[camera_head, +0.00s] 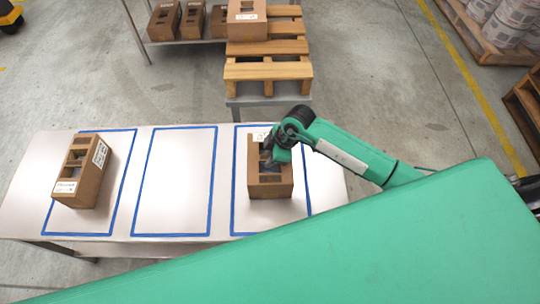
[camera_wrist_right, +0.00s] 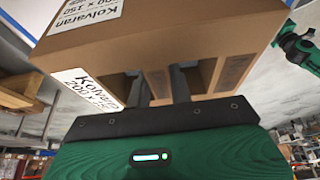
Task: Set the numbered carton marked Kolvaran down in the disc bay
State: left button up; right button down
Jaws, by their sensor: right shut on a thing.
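The brown carton (camera_head: 271,188) is at the right-hand blue-outlined bay (camera_head: 235,215) of the pale table. In the wrist view the carton (camera_wrist_right: 165,50) carries white labels reading Kolvaran. My right gripper (camera_head: 270,163) reaches into its open top and is shut on an inner wall. The fingers (camera_wrist_right: 180,85) show in the wrist view. I cannot tell whether the carton's base touches the table. No disc mark shows in any bay; the carton covers part of the right one. My left gripper is not in view.
Another labelled carton (camera_head: 92,190) stands in the left bay, overlapping its left line. The middle bay (camera_head: 174,180) is empty. Behind the table, a carton (camera_head: 246,28) sits on a wooden pallet (camera_head: 268,72), and several more cartons (camera_head: 163,22) stand on a shelf.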

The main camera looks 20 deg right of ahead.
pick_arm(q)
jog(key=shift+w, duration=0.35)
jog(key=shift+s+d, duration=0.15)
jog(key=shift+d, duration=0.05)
pick_arm(e)
jog(key=shift+f, duration=0.15)
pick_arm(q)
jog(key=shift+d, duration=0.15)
pick_arm(e)
jog(key=c, duration=1.2)
grip_release()
jog(key=shift+o, duration=0.2)
jog(key=shift+d+r, duration=0.15)
jog(key=shift+r, duration=0.1)
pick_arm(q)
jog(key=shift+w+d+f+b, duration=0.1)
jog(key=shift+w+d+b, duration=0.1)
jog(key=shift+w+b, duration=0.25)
pick_arm(e)
jog(key=v, duration=1.3)
